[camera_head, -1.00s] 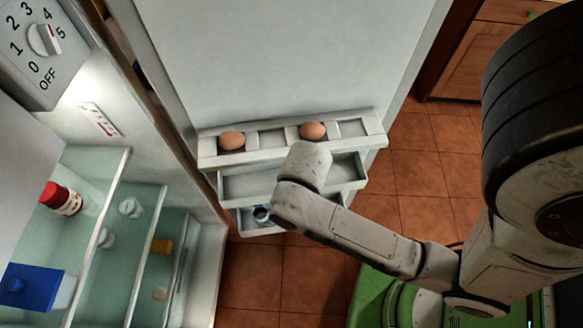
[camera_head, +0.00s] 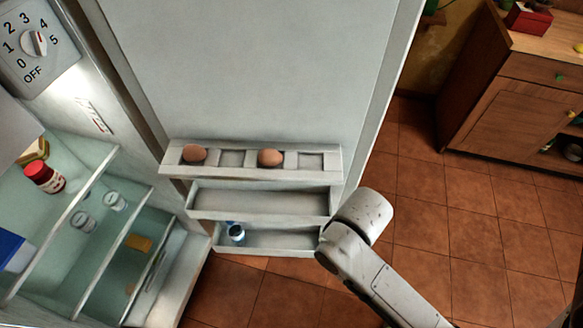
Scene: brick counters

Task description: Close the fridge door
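The fridge door (camera_head: 250,70) stands wide open, its white inner side facing me. Its egg rack (camera_head: 250,160) holds two brown eggs, and two more shelves sit below it. A small bottle (camera_head: 237,233) stands in the lowest shelf. The fridge interior (camera_head: 95,220) is open at the left. My arm reaches in from the bottom right, and its rounded pale link is at the right end of the lower door shelves; whether it touches them I cannot tell. The fingers of my gripper are not visible.
A wooden cabinet (camera_head: 520,110) with a red box (camera_head: 530,18) on top stands at the right. Tiled floor (camera_head: 430,210) lies free between the door and the cabinet. Inside the fridge are a red-capped jar (camera_head: 45,178) and a blue container (camera_head: 14,250).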

